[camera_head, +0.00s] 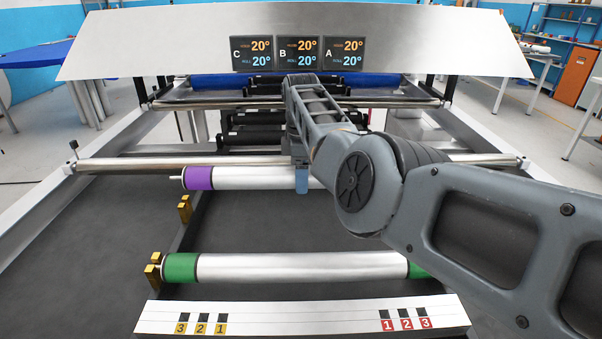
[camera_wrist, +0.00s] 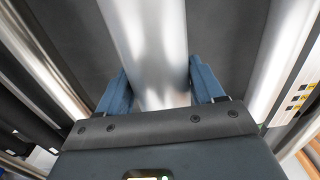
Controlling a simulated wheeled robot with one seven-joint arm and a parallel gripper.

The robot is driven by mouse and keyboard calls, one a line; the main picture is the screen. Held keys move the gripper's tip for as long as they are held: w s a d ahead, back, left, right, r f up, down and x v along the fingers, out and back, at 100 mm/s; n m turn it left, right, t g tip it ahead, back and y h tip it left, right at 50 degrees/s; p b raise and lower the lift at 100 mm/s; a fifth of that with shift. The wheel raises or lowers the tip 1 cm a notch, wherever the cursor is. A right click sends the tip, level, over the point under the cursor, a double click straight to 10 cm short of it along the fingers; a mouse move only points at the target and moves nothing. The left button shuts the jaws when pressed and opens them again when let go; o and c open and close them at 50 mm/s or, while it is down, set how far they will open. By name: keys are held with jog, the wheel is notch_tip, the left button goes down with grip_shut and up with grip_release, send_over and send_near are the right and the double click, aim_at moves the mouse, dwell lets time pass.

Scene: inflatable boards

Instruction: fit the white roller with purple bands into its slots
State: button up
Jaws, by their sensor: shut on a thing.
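The white roller with purple bands (camera_head: 245,178) lies crosswise in the head view, its left purple band (camera_head: 198,178) and end pin showing. Its right end is hidden behind my arm. My gripper (camera_head: 302,182) is shut on the roller's white middle. In the wrist view the two blue fingers (camera_wrist: 160,88) flank the white roller (camera_wrist: 145,45), one on each side. A gold slot bracket (camera_head: 185,208) stands on the left, nearer the camera and lower in the picture than the roller's left end. The matching bracket on the right is hidden by my arm.
A white roller with green bands (camera_head: 300,266) lies in front, beside a gold bracket (camera_head: 153,272) at its left end. A numbered white strip (camera_head: 300,317) is nearest. A metal bar (camera_head: 130,165) crosses just behind the purple-banded roller. Frame rails (camera_head: 45,225) run along both sides.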

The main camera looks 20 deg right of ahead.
jog(key=shift+f+b, duration=1.65)
jog(key=shift+f, duration=0.85)
jog(key=shift+f+b, duration=1.3)
jog(key=shift+f, duration=0.65)
dwell(0.5)
jog(key=o, duration=1.4)
jog(key=shift+c, duration=0.2)
jog(key=o, duration=0.4)
jog(key=shift+s+f, duration=0.1)
notch_tip(320, 180, up, 8)
jog(key=shift+p, duration=0.6)
